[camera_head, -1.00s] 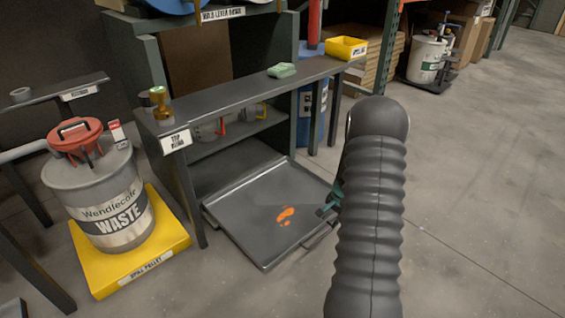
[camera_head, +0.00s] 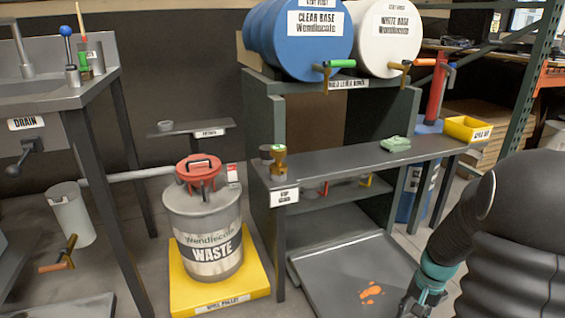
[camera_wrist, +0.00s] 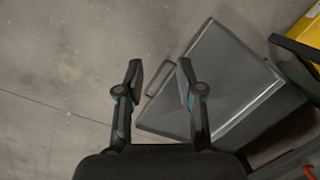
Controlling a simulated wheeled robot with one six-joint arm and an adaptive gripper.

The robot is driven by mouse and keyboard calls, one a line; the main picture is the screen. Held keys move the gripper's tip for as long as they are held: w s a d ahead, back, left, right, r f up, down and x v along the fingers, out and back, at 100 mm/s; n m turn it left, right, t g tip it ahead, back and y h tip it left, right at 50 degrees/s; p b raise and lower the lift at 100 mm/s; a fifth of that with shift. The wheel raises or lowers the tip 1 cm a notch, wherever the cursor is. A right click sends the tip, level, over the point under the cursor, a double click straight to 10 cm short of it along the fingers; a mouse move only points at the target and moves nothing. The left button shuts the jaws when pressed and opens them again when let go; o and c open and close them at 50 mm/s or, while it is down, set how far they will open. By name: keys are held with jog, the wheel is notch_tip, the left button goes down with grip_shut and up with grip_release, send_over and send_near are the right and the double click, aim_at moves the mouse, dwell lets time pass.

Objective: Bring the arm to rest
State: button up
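In the head view, my gripper (camera_head: 424,300) is at the lower right, partly cut off by the frame edge, close to the right side of the drip tray (camera_head: 325,270). My dark arm covers the right edge of that view. An orange spill (camera_head: 371,292) lies on the tray.
A waste drum (camera_head: 203,225) with a red lid stands on a yellow spill pallet (camera_head: 180,292). The rack shelf (camera_head: 340,158) holds a green cloth (camera_head: 394,144) and a yellow bin (camera_head: 468,128). Blue and white barrels sit above. A sink bench (camera_head: 100,88) is at left.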

jog(key=s+a+r+n+t+p, duration=0.2)
jog(key=s+a+r, duration=0.3)
jog(key=r, duration=0.5)
jog(key=s+a+r+n+t+h+p, duration=0.1)
jog(key=s+a+r, duration=0.4)
jog(key=r, duration=0.5)
jog(key=s+a+r+n+t+p, duration=0.3)
jog(key=s+a+r+n+p, duration=0.1)
jog(key=r, duration=0.6)
jog(key=shift+s+a+h, duration=0.3)
jog(key=shift+s+a, duration=0.25)
jog(key=shift+a, duration=0.7)
